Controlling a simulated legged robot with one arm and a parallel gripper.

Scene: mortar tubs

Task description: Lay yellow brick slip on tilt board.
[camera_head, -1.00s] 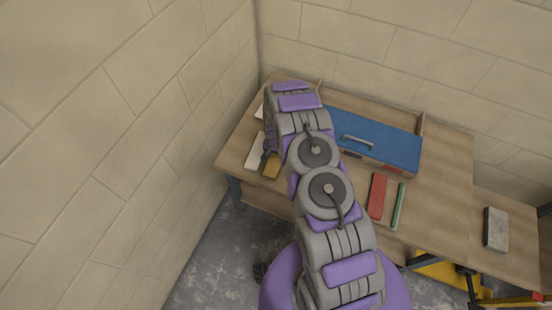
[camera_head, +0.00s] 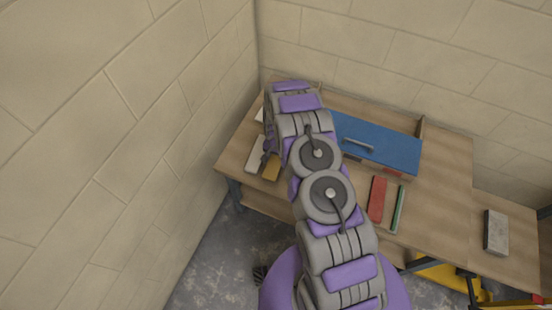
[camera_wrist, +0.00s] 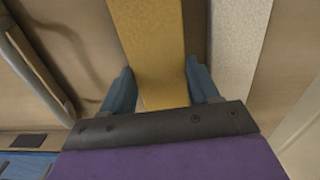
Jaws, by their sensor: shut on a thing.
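The yellow brick slip (camera_wrist: 150,45) lies between the two blue fingers of my gripper (camera_wrist: 160,85) in the wrist view, and the gripper is shut on it. The slip runs away from the fingers toward the top edge. In the head view the yellow slip (camera_head: 271,168) shows at the left part of the bench, beside my arm, which hides most of the gripper. I cannot tell whether the slip touches the surface under it. I cannot clearly make out the tilt board; my arm covers part of that area.
A pale slip (camera_wrist: 238,50) lies just right of the yellow one. On the wooden bench (camera_head: 445,190) are a blue lid with a handle (camera_head: 385,145), a red slip (camera_head: 377,199) and a green strip (camera_head: 397,209). A grey block (camera_head: 496,231) sits on a lower surface at right.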

